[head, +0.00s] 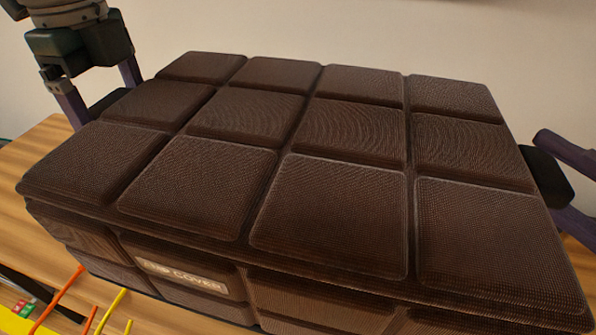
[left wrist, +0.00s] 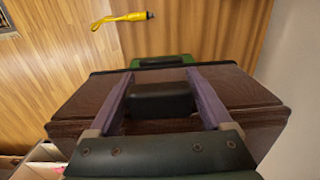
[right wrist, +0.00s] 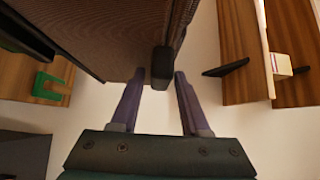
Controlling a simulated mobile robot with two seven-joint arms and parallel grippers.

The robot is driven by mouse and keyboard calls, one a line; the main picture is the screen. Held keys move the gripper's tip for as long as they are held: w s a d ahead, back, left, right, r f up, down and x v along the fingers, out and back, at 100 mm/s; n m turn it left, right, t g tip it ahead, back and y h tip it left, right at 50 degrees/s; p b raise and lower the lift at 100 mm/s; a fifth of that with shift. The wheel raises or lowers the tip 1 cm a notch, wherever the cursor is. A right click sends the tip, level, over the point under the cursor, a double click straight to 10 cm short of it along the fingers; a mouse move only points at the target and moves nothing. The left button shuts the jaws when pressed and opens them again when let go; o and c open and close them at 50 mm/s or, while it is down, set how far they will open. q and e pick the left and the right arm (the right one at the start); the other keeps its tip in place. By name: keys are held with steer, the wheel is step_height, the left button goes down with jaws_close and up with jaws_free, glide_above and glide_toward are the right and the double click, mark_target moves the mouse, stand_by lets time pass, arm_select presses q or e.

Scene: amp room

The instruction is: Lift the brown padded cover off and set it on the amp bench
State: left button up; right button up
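The brown padded cover (head: 330,200), a big quilted box with a pale label reading "COVER" on its front, fills the head view. Its side shows in the left wrist view (left wrist: 240,90) and right wrist view (right wrist: 110,25). My left gripper (head: 100,90) is at its left side. In the left wrist view my left gripper's fingers (left wrist: 160,75) straddle a black handle (left wrist: 160,100); whether they clamp it is unclear. My right gripper (head: 568,180) is at the right side by another black handle (head: 548,180).
Orange and yellow cables (head: 108,312) lie on the wooden surface (head: 35,240) at front left. A yellow plug (left wrist: 120,18) lies on wood in the left wrist view. A green object (right wrist: 50,88) and wooden shelves (right wrist: 245,50) show in the right wrist view. A pale wall stands behind.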

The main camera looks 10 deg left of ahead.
arm_select(q)
steer(key=c, duration=0.7)
arm_select(e)
jaws_close()
arm_select(q)
jaws_close()
steer(key=shift+r, duration=0.1)
arm_select(e)
steer(key=shift+r, duration=0.1)
